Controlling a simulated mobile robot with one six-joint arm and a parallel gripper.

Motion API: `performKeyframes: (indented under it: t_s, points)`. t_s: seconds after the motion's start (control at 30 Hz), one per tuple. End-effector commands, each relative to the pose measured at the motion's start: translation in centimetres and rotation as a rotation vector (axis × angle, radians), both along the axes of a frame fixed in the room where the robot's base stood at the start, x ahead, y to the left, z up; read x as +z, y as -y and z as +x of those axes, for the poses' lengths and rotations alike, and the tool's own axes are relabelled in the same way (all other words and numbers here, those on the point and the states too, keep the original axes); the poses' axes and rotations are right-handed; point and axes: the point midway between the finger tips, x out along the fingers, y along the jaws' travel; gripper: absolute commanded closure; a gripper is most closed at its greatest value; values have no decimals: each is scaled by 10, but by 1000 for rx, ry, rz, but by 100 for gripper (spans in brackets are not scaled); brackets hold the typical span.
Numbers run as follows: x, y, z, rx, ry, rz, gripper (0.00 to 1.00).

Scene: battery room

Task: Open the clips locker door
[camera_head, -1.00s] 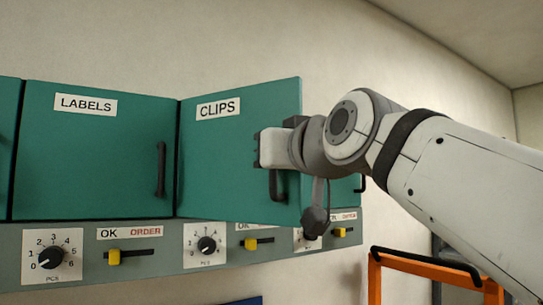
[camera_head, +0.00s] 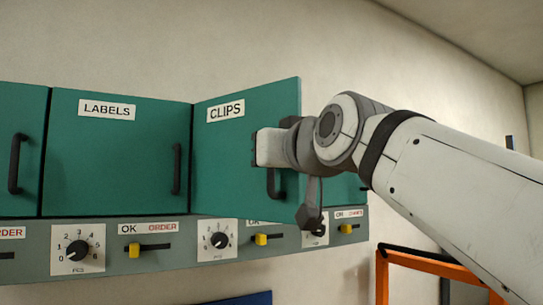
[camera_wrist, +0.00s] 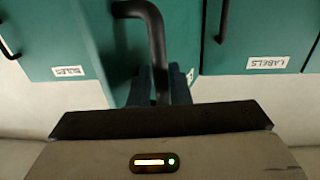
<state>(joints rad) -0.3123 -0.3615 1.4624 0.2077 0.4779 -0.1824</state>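The green CLIPS door (camera_head: 232,150) stands swung outward at an angle from the locker row, its left edge towards the LABELS door. Its black handle (camera_head: 277,187) is near its right edge. My gripper (camera_head: 262,148) is at the handle. In the wrist view the dark fingers (camera_wrist: 160,88) sit on either side of the handle bar (camera_wrist: 155,35) and appear closed on it. The fingertips are hidden in the head view. The inside of the clips locker is hidden behind the door.
The LABELS door (camera_head: 112,155) is shut to the left, with another green door (camera_head: 18,165) beyond it. Below runs a grey panel with dials (camera_head: 78,250) and yellow sliders (camera_head: 134,251). An orange frame (camera_head: 425,268) stands at lower right.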

Motion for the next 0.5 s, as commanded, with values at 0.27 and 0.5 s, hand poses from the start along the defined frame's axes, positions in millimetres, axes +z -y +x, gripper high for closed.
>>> performKeyframes:
  t_s: [0.27,0.5]
  points:
    - [-2,14,-32,-1,4,1,83]
    - [-1,27,-64,-1,2,1,83]
